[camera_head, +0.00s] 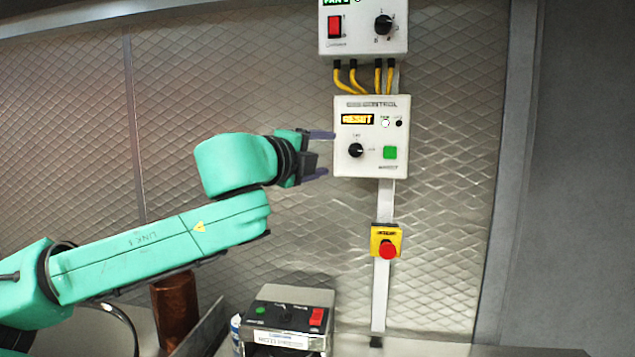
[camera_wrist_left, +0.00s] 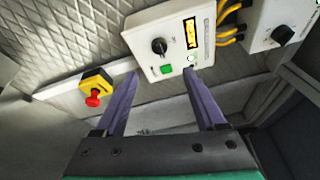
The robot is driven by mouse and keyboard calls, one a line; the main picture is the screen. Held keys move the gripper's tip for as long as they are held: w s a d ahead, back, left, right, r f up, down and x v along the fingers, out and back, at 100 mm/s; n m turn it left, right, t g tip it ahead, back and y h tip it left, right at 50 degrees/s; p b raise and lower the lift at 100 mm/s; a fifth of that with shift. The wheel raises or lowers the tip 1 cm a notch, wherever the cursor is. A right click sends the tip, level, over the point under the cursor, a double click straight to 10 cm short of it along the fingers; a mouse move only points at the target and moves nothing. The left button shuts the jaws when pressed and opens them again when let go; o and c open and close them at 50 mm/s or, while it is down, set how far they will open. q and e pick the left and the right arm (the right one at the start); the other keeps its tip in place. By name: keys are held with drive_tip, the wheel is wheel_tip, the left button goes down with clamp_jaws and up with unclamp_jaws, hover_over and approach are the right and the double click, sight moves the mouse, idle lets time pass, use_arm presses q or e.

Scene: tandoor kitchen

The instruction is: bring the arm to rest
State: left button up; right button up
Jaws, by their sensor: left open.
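My left gripper (camera_head: 322,153) is open and empty, with its fingers pointing at the left side of a white control box (camera_head: 370,167) on the wall. The box has a lit display reading "RESET" (camera_head: 357,119), a black knob (camera_head: 356,150) and a green button (camera_head: 390,152). In the left wrist view the two purple fingers (camera_wrist_left: 158,92) stand apart, with the control box (camera_wrist_left: 150,39) beyond and between their tips. I cannot tell whether the fingertips touch the box. My right gripper is not in view.
A second box (camera_head: 362,41) with a red switch hangs above, joined by yellow cables (camera_head: 358,80). A red emergency button (camera_head: 388,249) on a yellow base sits below. A switch unit (camera_head: 288,318) and a brown cylinder (camera_head: 175,310) stand low in front of the wall.

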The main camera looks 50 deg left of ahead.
use_arm(q)
drive_tip(key=shift+v, duration=0.75)
drive_tip(key=shift+w+a, duration=0.1)
